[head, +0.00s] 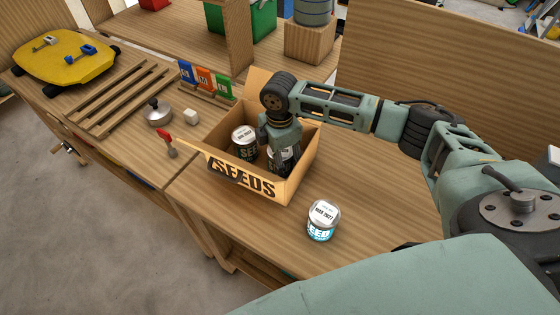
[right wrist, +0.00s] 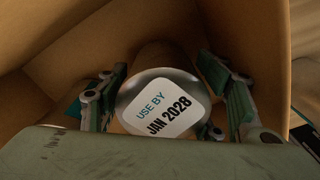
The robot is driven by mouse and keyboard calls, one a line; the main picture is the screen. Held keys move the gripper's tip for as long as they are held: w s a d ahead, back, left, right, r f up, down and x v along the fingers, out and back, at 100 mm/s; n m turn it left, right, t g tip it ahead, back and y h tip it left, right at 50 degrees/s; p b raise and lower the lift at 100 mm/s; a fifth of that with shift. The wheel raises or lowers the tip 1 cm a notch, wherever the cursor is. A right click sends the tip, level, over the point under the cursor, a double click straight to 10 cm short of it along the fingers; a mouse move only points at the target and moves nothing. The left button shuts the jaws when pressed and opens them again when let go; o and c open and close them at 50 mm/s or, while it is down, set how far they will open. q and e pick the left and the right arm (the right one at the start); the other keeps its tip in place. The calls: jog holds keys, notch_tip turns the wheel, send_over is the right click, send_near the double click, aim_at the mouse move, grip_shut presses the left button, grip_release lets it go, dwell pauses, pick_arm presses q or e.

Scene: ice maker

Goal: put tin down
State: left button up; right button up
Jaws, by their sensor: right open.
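The cardboard seeds box (head: 252,186) stands open on the workbench. My right gripper (head: 280,142) reaches down into it from above. In the right wrist view my right gripper (right wrist: 163,92) is open, with a finger on either side of a tin (right wrist: 161,106) whose lid reads "USE BY JAN 2028". In the head view this tin (head: 284,160) is partly hidden by the gripper. A second tin (head: 244,142) stands upright beside it in the box. A third tin (head: 322,220), white and blue, stands on the bench outside, in front of the box. My left gripper is out of view.
A red-handled tool (head: 166,142), a metal pot (head: 158,112) and a small white cube (head: 191,116) are left of the box. Seed packets (head: 204,80) stand behind it. A wooden panel (head: 430,75) rises at the back right. The bench right of the box is mostly clear.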

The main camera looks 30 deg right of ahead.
notch_tip(320, 180, up, 11)
jog(key=shift+b, duration=0.8)
